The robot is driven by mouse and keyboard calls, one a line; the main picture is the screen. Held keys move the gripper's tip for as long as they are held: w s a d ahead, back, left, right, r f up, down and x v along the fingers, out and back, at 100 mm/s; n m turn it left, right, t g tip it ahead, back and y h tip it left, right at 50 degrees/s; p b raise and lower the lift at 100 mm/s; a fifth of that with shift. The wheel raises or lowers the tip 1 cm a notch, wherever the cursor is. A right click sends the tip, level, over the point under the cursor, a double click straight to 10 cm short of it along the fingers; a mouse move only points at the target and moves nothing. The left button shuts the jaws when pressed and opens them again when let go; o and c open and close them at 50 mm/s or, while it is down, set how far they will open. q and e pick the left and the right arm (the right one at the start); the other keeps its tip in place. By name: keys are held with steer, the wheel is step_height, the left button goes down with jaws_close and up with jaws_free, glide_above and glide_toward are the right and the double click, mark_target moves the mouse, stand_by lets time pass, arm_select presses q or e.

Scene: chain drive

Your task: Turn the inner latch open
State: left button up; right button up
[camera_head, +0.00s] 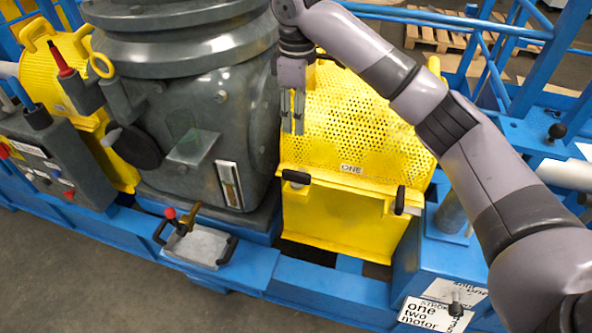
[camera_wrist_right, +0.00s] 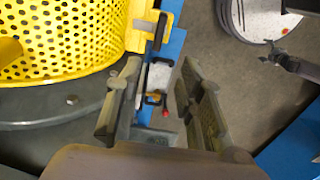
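The yellow perforated guard marked ONE (camera_head: 350,130) has a black latch handle (camera_head: 296,177) at its lower left, beside the grey machine, and a second black latch handle (camera_head: 400,200) at its lower right. The left handle lies roughly level; the right one points up. I cannot tell for certain which is the inner latch. My right gripper (camera_head: 292,122) hangs above the left handle, pointing down, apart from it. In the right wrist view its fingers (camera_wrist_right: 160,68) are spread and empty, and a black latch handle (camera_wrist_right: 160,31) shows beyond them on the guard's edge. My left gripper is not visible.
The grey machine body (camera_head: 200,110) stands close left of my right gripper. A grey plate with black handles and a red-knobbed lever (camera_head: 200,245) sits on the blue frame (camera_head: 310,285). Another yellow guard (camera_head: 55,75) is at the left. Space in front of the guard is clear.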

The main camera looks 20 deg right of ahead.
mark_target(297, 172)
step_height(297, 172, down, 17)
steer(key=shift+f, duration=0.15)
stand_by(0.5)
jaws_close()
stand_by(0.3)
